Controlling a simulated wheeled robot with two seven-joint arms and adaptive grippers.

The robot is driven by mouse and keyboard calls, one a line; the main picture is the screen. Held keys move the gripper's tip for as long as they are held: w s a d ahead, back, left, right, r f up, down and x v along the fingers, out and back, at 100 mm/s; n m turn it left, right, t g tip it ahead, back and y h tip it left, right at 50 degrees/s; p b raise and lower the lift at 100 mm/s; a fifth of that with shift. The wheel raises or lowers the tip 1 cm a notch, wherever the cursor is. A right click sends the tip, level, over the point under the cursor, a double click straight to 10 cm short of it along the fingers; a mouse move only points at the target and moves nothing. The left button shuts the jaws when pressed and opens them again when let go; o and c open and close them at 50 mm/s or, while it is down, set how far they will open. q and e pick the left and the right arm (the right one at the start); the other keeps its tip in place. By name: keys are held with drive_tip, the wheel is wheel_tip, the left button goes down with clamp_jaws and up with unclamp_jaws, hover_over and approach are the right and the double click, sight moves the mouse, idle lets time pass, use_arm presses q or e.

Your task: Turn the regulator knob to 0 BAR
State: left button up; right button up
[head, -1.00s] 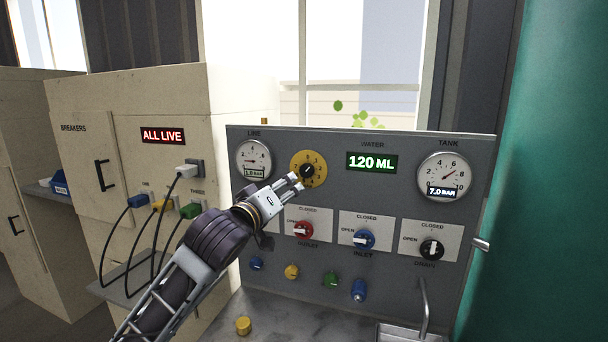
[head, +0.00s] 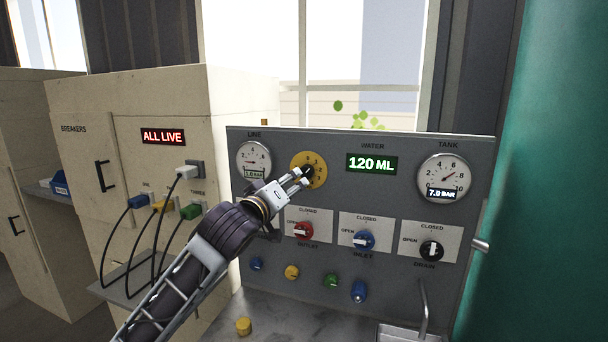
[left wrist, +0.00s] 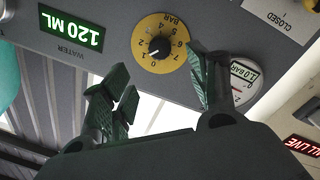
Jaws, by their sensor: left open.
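The regulator is a black knob (head: 307,171) on a round yellow dial (head: 296,164), on the upper left of the grey panel. In the left wrist view the black knob (left wrist: 160,47) is in the middle of the yellow dial (left wrist: 177,27), seen upside down. A small light mark shows on the knob's lower left there, near the low numbers; its exact reading is unclear. My left gripper (head: 303,178) is open and empty in front of the dial, its fingertips overlapping the knob's lower edge. In the wrist view the fingers (left wrist: 162,85) are wide apart, below the dial. My right gripper is not in view.
The line gauge (head: 254,159) reads about 1.0 BAR, left of the dial. The water display (head: 371,163) shows 120 ML. A breaker cabinet (head: 230,90) with plugs stands left.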

sight(305, 174)
use_arm(q)
drive_tip(key=shift+p+x, duration=0.75)
drive_tip(key=shift+x, duration=2.75)
drive_tip(key=shift+p+x, duration=0.5)
drive_tip(key=shift+x, duration=1.55)
drive_tip(key=c, duration=1)
